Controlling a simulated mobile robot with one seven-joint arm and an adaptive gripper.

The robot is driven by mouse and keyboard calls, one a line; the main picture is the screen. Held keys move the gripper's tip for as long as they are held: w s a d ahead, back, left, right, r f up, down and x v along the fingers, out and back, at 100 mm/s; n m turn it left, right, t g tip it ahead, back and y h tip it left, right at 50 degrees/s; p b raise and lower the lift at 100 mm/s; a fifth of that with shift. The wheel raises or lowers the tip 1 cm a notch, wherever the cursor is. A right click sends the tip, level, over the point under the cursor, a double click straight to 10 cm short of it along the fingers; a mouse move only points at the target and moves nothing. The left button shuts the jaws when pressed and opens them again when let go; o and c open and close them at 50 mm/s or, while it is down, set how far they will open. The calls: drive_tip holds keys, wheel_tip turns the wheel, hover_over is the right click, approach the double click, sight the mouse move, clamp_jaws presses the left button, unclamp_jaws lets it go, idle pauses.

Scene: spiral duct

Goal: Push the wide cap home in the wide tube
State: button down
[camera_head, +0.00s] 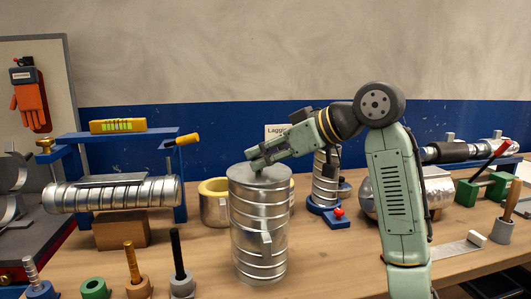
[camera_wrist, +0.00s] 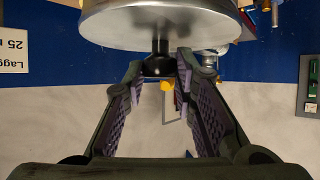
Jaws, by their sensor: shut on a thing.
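The wide tube (camera_head: 258,235) is a shiny ribbed metal cylinder standing upright on the bench, with a small bracket on its front. The wide cap (camera_head: 245,176) is a flat grey disc lying level at the tube's top; how deep it sits cannot be told. In the wrist view the cap (camera_wrist: 160,30) shows as a silver disc with a black knob (camera_wrist: 159,62) at its centre. My gripper (camera_head: 264,160) reaches in from the upper right, just above the cap. In the wrist view its fingers (camera_wrist: 160,66) are shut on the knob.
A ribbed duct (camera_head: 115,195) lies in a blue frame at the left. A yellow-lined ring (camera_head: 214,205) stands close behind the tube, and a ribbed duct on a blue base (camera_head: 326,180) stands behind right. Pegs in holders (camera_head: 181,280) stand front left.

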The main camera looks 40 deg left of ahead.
drive_tip(key=c, duration=1.2)
unclamp_jaws()
drive_tip(key=v, duration=1.2)
